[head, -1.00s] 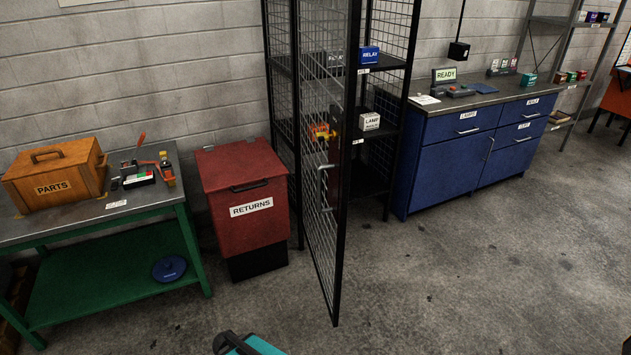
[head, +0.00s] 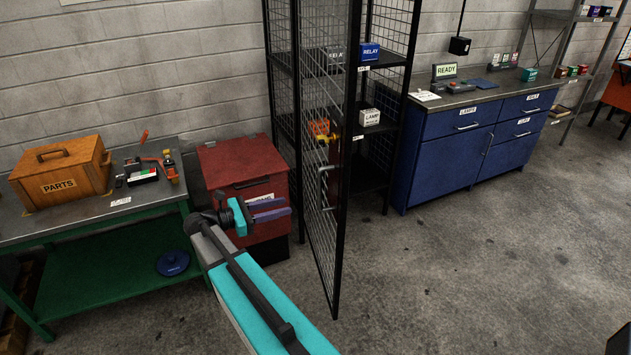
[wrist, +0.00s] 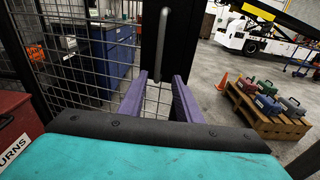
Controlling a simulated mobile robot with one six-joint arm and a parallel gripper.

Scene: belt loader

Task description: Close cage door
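The cage door (head: 327,200) is a black-framed wire mesh door, and it stands swung open toward me from the tall black cage (head: 394,60). A grey pull handle (head: 323,186) is on its left face in the head view. The handle also shows upright in the wrist view (wrist: 161,42), at top centre ahead of the fingers. My gripper (head: 288,206) has purple fingers and is left of the door, in front of the red bin. In the wrist view my gripper (wrist: 160,95) has its fingers spread apart with nothing between them.
A red RETURNS bin (head: 222,170) stands behind my gripper. A green bench (head: 120,235) with a PARTS box (head: 62,172) is at left. A blue cabinet (head: 440,160) is right of the cage.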

